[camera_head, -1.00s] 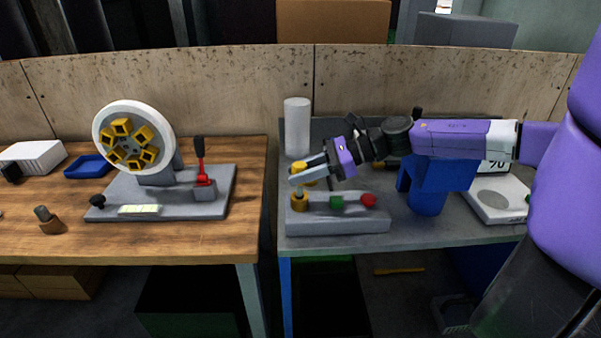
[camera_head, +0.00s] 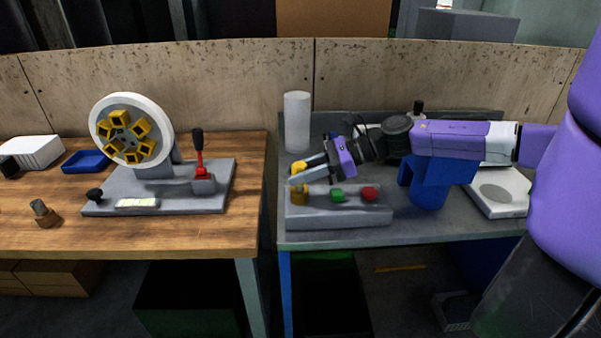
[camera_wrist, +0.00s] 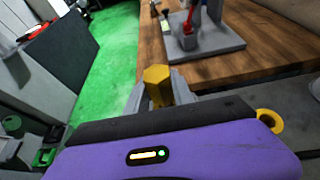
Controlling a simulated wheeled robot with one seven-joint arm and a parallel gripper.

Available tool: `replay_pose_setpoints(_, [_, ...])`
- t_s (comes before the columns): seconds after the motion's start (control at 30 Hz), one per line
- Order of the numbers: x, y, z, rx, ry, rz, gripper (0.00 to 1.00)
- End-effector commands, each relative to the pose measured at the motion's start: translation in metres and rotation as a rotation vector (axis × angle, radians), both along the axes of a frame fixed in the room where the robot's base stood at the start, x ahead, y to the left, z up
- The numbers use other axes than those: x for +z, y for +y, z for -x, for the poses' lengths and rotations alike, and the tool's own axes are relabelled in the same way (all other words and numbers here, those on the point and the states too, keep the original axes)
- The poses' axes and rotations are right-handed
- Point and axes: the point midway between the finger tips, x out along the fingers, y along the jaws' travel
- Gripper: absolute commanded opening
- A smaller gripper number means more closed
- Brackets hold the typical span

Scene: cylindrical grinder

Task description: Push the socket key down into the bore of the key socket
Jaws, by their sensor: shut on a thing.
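The socket key (camera_head: 298,167) has a yellow head; in the wrist view its six-sided head (camera_wrist: 157,84) stands up between my fingers. My gripper (camera_head: 303,174) is shut on it, just above the key socket. The key socket (camera_head: 299,197) is a short brass-yellow cylinder at the left end of a grey block (camera_head: 335,216) on the grey table. The key appears upright and in line with the socket. The fingers hide the key's lower part, so I cannot tell how deep it sits in the bore. The socket is hidden in the wrist view.
A green button (camera_head: 337,195) and a red button (camera_head: 370,193) are on the same block, right of the socket. A white cylinder (camera_head: 297,121) stands behind. A wooden table (camera_head: 205,237) with a wheel fixture (camera_head: 131,130) is at the left, across a gap.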

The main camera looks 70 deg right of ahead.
Motion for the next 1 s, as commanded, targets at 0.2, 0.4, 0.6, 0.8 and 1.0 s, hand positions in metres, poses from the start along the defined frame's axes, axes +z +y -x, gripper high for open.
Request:
replay_pose_setpoints(0.2, [-0.0058,-0.0001,0.0000,0.000,-0.001,-0.001,0.00])
replay_pose_setpoints(0.4, [-0.0103,-0.0002,0.0000,0.000,-0.001,-0.001,0.00])
replay_pose_setpoints(0.6, [-0.0094,-0.0002,0.0000,0.000,0.000,0.000,0.54])
replay_pose_setpoints(0.8, [-0.0098,-0.0002,0.0001,0.000,0.000,0.000,0.54])
replay_pose_setpoints(1.0, [-0.0013,-0.0005,0.0003,0.000,0.000,0.002,0.54])
